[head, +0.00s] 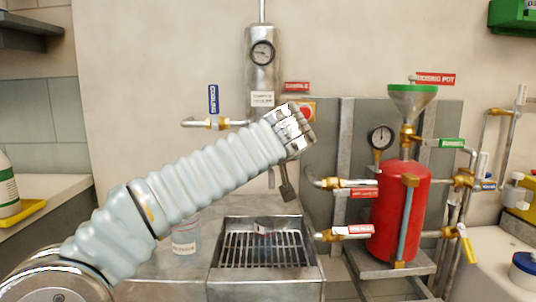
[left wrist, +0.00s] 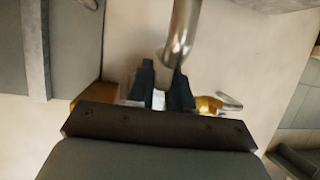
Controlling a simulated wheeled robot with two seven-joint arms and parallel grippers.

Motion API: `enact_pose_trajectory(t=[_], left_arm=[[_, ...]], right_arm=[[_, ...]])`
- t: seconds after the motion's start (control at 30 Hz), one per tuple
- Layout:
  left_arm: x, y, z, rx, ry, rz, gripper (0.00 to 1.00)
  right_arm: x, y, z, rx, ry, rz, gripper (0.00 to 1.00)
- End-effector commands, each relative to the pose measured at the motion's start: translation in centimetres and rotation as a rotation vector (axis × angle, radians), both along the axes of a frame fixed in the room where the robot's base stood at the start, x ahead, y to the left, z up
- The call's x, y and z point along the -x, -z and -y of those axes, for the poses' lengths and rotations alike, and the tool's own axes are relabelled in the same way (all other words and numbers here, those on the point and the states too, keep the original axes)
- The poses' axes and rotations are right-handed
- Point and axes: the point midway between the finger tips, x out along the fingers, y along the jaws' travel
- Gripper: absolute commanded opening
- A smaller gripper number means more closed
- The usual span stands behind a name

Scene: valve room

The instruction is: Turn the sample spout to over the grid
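The sample spout is a curved bare metal pipe (left wrist: 182,35) coming down from the top of the left wrist view. Its lower bend lies at the fingertips of my left gripper (left wrist: 164,72). The two dark fingers stand apart, with a small gap showing beside the pipe, so I see no firm grip. In the head view my left wrist hides the gripper and most of the spout below the steel cylinder (head: 263,85). A thin pipe end (head: 271,180) shows under the wrist. The metal grid (head: 262,258) sits in a steel basin below. My right gripper is out of view.
A clear labelled cup (head: 185,242) stands left of the basin, partly behind my arm. A red tank (head: 399,212) with a green funnel (head: 412,97), brass fittings and labelled valve handles stands at the right. A blue-tagged cooling valve (head: 215,123) is on the wall.

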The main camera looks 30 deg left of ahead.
Motion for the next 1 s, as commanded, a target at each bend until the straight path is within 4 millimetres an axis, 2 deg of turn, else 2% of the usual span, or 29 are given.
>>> enact_pose_trajectory(t=[0.03,0.1,0.37,0.6,0.87,0.9,1.0], left_arm=[[0.0,0.0,0.0,0.000,0.000,0.000,0.10],[0.0,0.0,0.0,0.000,0.000,0.000,0.00],[0.0,0.0,0.0,0.000,0.001,0.000,0.00],[0.7,0.2,-1.0,0.002,0.113,0.001,0.00],[0.7,0.0,-1.0,-0.001,0.124,0.000,0.00],[0.7,0.0,-1.0,-0.001,0.124,0.000,0.22],[0.7,0.0,-1.0,0.000,0.123,0.000,0.37]], right_arm=[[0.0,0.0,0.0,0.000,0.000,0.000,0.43],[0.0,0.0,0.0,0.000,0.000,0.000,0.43],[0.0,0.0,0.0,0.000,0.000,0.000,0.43],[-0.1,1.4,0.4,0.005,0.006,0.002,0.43],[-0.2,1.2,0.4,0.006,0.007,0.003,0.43],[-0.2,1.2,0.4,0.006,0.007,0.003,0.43],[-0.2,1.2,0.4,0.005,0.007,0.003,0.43]])
